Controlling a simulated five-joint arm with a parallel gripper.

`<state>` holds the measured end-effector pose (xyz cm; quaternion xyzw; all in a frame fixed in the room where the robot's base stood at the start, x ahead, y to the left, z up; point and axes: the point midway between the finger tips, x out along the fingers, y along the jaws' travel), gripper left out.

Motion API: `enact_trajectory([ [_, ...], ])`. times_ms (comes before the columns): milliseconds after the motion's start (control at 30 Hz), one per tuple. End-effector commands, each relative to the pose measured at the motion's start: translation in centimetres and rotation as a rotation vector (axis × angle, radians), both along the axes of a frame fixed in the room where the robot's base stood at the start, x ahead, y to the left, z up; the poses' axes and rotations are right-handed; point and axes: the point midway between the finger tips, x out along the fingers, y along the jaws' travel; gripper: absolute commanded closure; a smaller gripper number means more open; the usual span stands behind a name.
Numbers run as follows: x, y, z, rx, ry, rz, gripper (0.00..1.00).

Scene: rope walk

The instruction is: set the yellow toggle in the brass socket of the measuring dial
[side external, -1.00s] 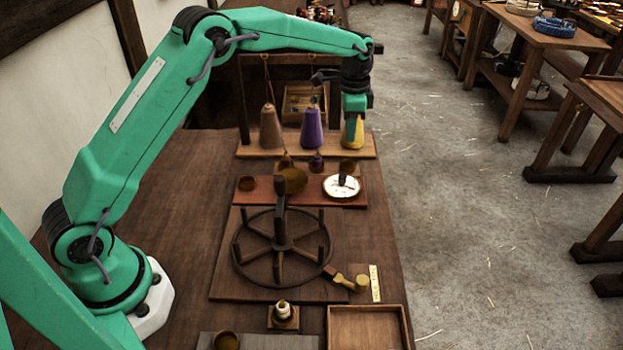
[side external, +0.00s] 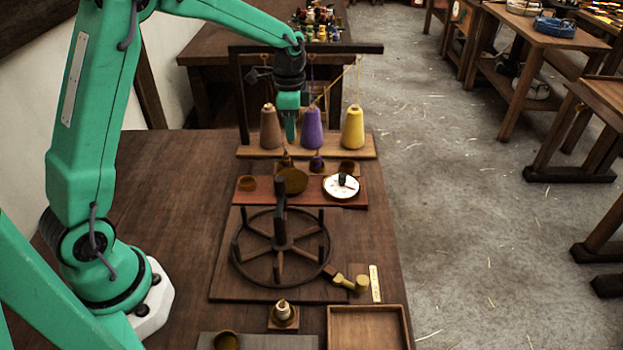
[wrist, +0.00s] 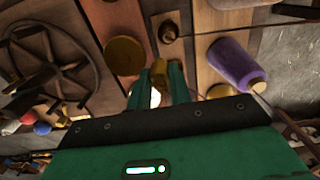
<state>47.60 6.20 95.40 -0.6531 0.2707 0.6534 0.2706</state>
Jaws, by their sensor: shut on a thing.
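My gripper (side external: 291,138) hangs in front of the gap between the brown and purple spools, above the small seats. In the wrist view, its fingers (wrist: 161,88) are shut on the yellow toggle (wrist: 158,72). A yellow thread slants from the rack beam down toward the gripper. The measuring dial (side external: 341,192) is a white face on the right of a red board, in front and to the right of the gripper.
The brown spool (side external: 270,130), purple spool (side external: 311,130) and yellow spool (side external: 353,128) stand under the rack (side external: 372,48). A spoked wheel (side external: 262,250) and an empty tray (side external: 330,330) lie nearer.

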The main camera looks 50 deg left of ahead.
Motion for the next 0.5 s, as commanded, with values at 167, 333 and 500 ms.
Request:
enact_trajectory([
  [167,-3.9,1.7,0.0,0.0,-0.001,0.004,0.93],
  [333,-7.5,2.7,-0.2,0.0,-0.001,0.003,0.93],
  [500,-10.2,3.3,-0.5,0.0,-0.001,0.002,0.93],
])
